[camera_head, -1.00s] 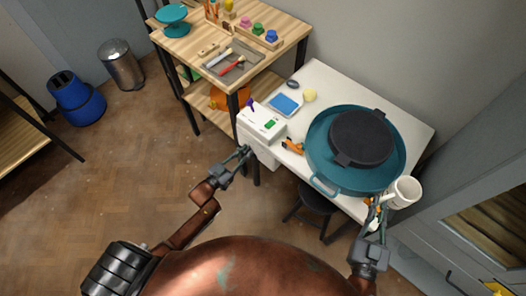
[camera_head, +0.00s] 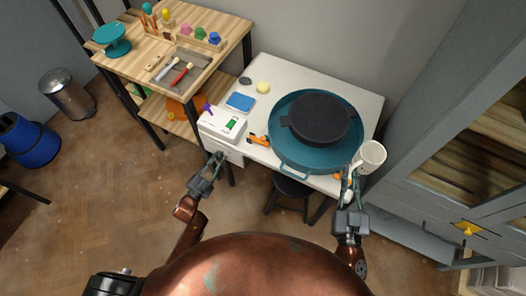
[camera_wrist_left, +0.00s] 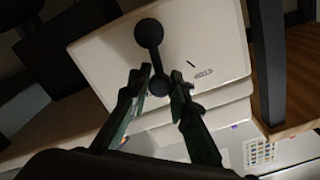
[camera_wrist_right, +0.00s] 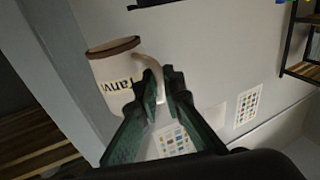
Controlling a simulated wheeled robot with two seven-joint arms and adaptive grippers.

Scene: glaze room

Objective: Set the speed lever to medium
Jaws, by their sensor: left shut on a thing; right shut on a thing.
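The speed lever (camera_wrist_left: 148,55) is a dark bar with a ball at each end, on the front of a pale box (camera_wrist_left: 95,60). A short black mark and small lettering show beside it. My left gripper (camera_wrist_left: 160,88) is shut on the lever's lower ball; it also shows in the head view (camera_head: 218,158) at the front of the white box (camera_head: 210,126). My right gripper (camera_wrist_right: 163,98) is shut on the handle of a white mug (camera_wrist_right: 112,73) with a brown rim and dark lettering. The mug also shows in the head view (camera_head: 374,154), at the table's right end.
A teal basin (camera_head: 285,145) with a dark round piece (camera_head: 320,118) stands on the white table (camera_head: 360,88). An orange tool (camera_head: 258,140), blue item (camera_head: 240,102) and yellow ball (camera_head: 263,88) lie nearby. A wooden shelf (camera_head: 130,60) stands left; a grey cabinet (camera_head: 420,190) right.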

